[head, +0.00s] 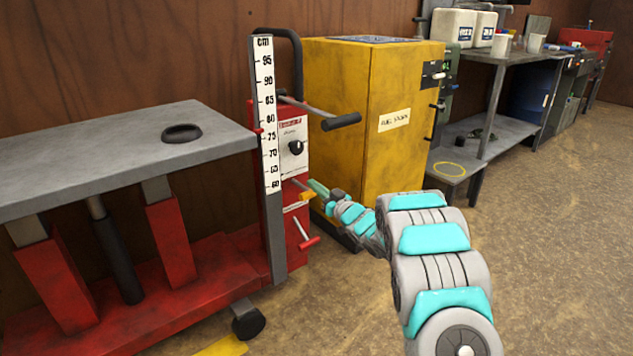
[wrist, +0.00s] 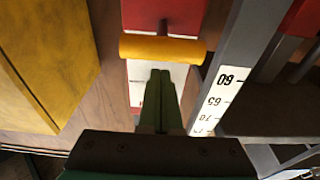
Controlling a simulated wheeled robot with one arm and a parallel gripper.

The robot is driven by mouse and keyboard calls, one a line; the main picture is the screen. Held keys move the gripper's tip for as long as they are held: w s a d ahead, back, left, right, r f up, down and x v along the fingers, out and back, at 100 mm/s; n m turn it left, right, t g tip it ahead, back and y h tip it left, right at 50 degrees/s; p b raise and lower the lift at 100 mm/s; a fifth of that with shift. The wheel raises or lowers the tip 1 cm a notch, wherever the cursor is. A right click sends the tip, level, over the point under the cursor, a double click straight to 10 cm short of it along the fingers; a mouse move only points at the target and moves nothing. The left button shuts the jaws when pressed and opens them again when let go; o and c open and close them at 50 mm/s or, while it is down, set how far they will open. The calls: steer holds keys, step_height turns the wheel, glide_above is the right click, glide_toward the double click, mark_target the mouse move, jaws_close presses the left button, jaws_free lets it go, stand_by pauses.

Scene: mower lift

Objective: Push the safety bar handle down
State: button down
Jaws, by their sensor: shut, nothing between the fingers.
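A short yellow handle (head: 306,196) sticks out low on the red lift panel (head: 291,150); no label marks it as the safety bar handle. A longer lever with a black grip (head: 342,121) sticks out higher up, and a small red T-handle (head: 309,242) lower down. My gripper (head: 318,187) is shut and empty, close to the yellow handle and slightly above it. In the wrist view, which is upside down, the shut green fingers (wrist: 160,76) end just short of the yellow handle (wrist: 162,48). I cannot tell whether they touch.
The cm scale post (head: 266,115) and grey lift table (head: 110,150) stand on the left. A yellow fuel cabinet (head: 340,85) stands close behind my gripper. A grey workbench (head: 500,80) is farther back. The floor at right is clear.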

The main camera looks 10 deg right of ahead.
steer(key=shift+s+f, duration=0.1)
steer(key=shift+f, duration=0.45)
steer(key=shift+f, duration=0.15)
steer(key=shift+f+b, duration=0.2)
steer(key=shift+b, duration=0.1)
